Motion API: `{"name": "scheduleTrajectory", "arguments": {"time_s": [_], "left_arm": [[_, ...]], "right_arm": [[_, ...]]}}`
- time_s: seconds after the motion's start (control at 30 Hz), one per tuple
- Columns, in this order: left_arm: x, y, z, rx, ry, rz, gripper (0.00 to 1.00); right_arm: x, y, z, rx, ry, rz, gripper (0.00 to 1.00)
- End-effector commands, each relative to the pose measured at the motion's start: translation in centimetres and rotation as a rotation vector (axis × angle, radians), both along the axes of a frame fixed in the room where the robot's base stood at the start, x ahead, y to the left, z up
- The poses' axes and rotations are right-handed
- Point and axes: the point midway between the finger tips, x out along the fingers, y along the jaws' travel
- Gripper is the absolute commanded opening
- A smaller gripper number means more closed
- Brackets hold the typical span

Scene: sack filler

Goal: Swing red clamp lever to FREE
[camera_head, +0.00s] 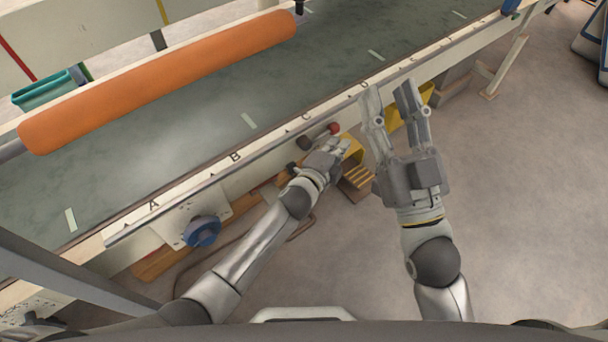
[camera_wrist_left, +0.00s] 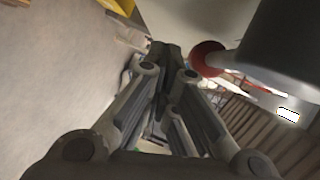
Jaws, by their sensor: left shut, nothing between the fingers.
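The red clamp lever shows as a small red knob (camera_head: 333,128) at the front side of the long table, near the letter C. In the left wrist view its red ball (camera_wrist_left: 207,57) sits on a short grey stem that runs to a dark cylinder (camera_wrist_left: 285,45). My left gripper (camera_head: 343,147) is shut and empty just below the knob. In the left wrist view its closed fingertips (camera_wrist_left: 166,52) are left of the ball, with a small gap in the picture; contact cannot be told. My right gripper (camera_head: 388,90) is open and empty, further right. No FREE mark is readable.
A blue knob (camera_head: 202,232) sticks out at the front left. Yellow parts (camera_head: 352,150) are below the rail.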

Motion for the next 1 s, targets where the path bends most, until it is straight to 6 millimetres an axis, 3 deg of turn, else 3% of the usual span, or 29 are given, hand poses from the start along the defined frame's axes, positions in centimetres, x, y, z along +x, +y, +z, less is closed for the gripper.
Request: {"name": "scheduleTrajectory", "arguments": {"time_s": [0.63, 1.0], "left_arm": [[-0.4, 0.3, 0.0, 0.002, 0.000, 0.001, 0.00], [-4.4, 2.7, 1.0, 0.002, 0.000, 0.001, 0.00]], "right_arm": [[0.1, 0.0, -0.2, -0.004, 0.011, -0.001, 0.40], [0.1, 0.0, -0.2, -0.004, 0.011, -0.001, 0.40]]}}
